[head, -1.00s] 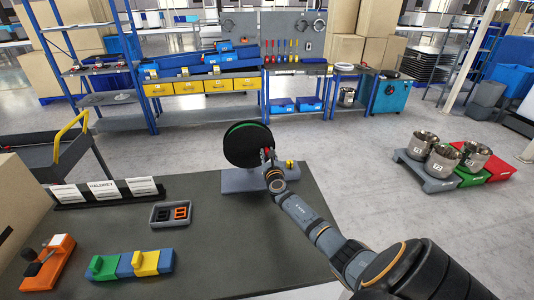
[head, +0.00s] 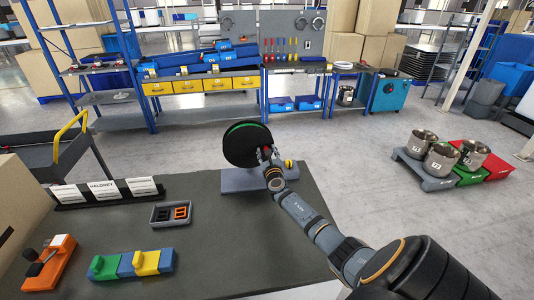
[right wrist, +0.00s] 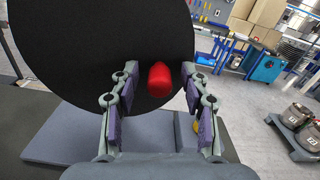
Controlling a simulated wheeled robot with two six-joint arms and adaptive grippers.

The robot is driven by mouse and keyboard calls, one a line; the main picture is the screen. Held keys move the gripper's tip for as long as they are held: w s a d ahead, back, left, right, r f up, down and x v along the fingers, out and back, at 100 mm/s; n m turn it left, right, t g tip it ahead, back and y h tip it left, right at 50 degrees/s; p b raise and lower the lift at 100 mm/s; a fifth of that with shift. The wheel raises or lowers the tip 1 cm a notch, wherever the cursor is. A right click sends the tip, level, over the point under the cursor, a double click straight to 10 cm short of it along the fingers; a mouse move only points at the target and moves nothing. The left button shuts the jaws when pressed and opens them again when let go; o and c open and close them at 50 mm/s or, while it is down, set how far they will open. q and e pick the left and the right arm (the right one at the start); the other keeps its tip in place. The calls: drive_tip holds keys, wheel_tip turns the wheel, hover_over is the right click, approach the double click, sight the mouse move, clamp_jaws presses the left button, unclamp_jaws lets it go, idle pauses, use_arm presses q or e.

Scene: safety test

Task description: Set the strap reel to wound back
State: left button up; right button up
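The strap reel (head: 241,146) is a black disc with a green band along its rim, upright on a grey base plate (head: 236,181) at the table's far edge. In the right wrist view the reel's black face (right wrist: 100,40) fills the upper left, with a red knob (right wrist: 159,78) standing out from it. My right gripper (head: 266,154) is at the reel's right side. In the right wrist view its fingers (right wrist: 162,108) are open, one on each side of the red knob, with gaps visible on both sides. My left gripper is not in view.
A yellow knob (head: 289,164) is at the base plate's right end. On the table are a grey tray with black and orange switches (head: 171,213), a green, blue and yellow block (head: 131,264), an orange device (head: 49,262) and a label stand (head: 110,191). The table's middle is clear.

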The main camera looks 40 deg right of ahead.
drive_tip(key=shift+s, duration=0.1)
drive_tip(key=v, duration=1.2)
drive_tip(key=shift+f, duration=0.15)
